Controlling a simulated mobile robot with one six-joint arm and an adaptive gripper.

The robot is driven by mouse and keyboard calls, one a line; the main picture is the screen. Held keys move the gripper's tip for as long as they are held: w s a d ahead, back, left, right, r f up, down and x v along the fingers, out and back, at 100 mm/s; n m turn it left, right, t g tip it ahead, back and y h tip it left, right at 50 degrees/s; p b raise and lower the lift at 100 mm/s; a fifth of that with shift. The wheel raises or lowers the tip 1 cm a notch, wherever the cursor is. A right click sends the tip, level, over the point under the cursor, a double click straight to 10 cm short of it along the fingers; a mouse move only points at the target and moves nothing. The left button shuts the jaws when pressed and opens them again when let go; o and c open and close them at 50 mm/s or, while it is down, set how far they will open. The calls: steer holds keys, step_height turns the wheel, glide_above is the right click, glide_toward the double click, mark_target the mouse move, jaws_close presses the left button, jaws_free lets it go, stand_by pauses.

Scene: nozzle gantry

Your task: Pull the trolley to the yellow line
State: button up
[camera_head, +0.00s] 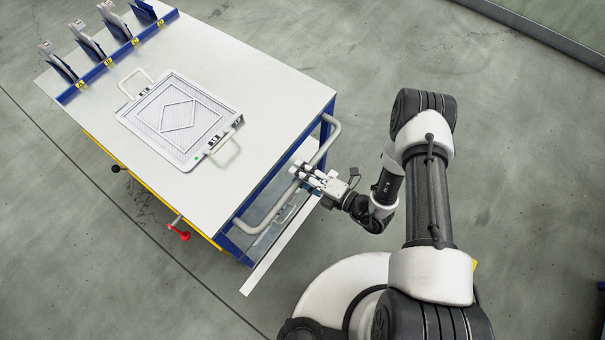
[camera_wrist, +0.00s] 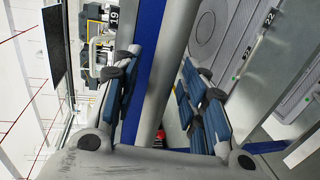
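The trolley has a white top (camera_head: 235,75), a blue frame and a grey tubular handle (camera_head: 332,133) along its near right end. My gripper (camera_head: 300,177) is at the middle of this handle. In the wrist view the handle bar (camera_wrist: 163,95) runs between the two fingers (camera_wrist: 160,100), with blue showing between the left finger and the bar. The fingers look open around the bar; contact cannot be made out. No yellow line on the floor is clearly seen; a small yellow patch (camera_head: 475,264) shows beside my arm, partly hidden.
A white framed tray (camera_head: 180,120) with wire handles lies on the trolley top. A blue rail (camera_head: 95,75) with several upright holders stands at its far left. A red lever (camera_head: 179,232) sticks out at the trolley's lower side.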

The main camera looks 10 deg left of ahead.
jaws_close()
stand_by(0.3)
stand_by(0.3)
